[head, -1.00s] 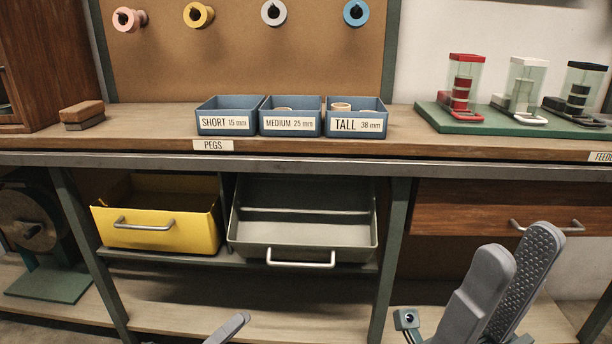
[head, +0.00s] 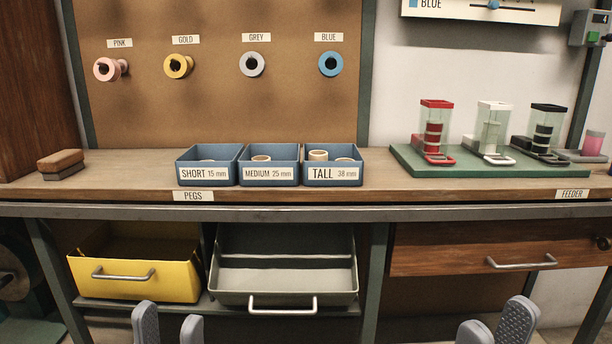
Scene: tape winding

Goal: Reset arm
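My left gripper (head: 168,328) shows at the bottom edge, left of centre, in front of the yellow drawer. Its two grey fingers stand apart with nothing between them. My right gripper (head: 497,330) is at the bottom right, below the wooden drawer. Its two grey fingers are apart and empty. Only the fingertips of both grippers show; the arms are out of frame.
A workbench (head: 110,192) carries blue SHORT (head: 207,178), MEDIUM (head: 268,178) and TALL (head: 333,178) bins holding pegs, a brush-like block (head: 60,163) and a green feeder tray (head: 408,165). The yellow drawer (head: 165,280), grey drawer (head: 283,290) and wooden drawer (head: 440,258) are below. Spools hang behind.

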